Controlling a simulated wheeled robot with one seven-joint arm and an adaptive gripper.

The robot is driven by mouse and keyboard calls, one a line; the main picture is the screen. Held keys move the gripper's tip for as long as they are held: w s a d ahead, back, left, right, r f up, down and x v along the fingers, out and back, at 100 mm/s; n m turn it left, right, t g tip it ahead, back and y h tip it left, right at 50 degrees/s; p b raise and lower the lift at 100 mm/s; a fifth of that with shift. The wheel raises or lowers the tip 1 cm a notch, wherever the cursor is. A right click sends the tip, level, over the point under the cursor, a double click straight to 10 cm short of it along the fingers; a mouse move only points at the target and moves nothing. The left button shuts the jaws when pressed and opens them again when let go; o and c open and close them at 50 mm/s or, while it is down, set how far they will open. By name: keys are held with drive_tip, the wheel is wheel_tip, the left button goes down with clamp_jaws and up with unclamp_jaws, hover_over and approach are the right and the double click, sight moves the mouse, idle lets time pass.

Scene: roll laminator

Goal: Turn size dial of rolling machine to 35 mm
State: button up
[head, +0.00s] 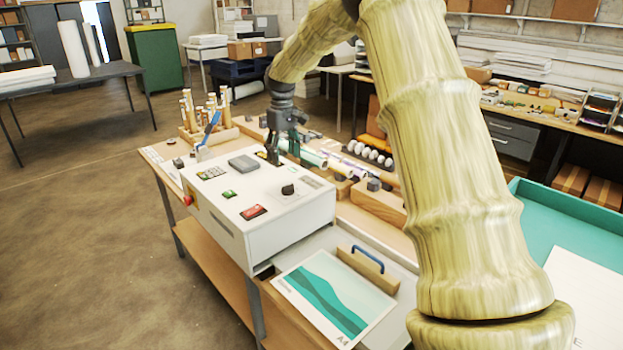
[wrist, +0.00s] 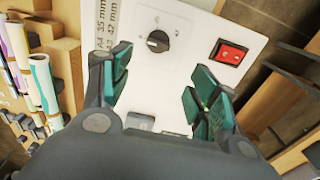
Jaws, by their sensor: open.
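The rolling machine (head: 238,236) is a white box on the wooden bench. Its black size dial (head: 288,189) stands on the top panel near the right end. In the wrist view the round dial (wrist: 157,41) lies beyond my fingertips, with a pale pointer mark; its exact setting is too small to read. Printed text with 35 mm and 42 mm (wrist: 105,28) runs beside it. My gripper (wrist: 160,85) is open and empty, with green-padded fingers apart. In the head view my gripper (head: 284,150) hangs over the machine's back edge, apart from the dial.
A red switch (wrist: 229,53) sits near the dial. Rolled sheets (wrist: 45,85) lie beside the machine. An A4 print (head: 330,295) and a blue-handled wooden block (head: 368,268) are in front.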

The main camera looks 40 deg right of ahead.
sight(288, 185)
drive_tip(key=f+p, duration=0.1)
drive_tip(key=f, duration=0.2)
drive_tip(key=f+p, duration=0.2)
drive_tip(key=f, duration=0.2)
drive_tip(key=f+p, duration=0.2)
drive_tip(key=f, duration=0.1)
drive_tip(key=shift+s+d+f, duration=0.2)
drive_tip(key=shift+d+f, duration=0.15)
drive_tip(key=shift+f, duration=0.05)
drive_tip(key=c, duration=1)
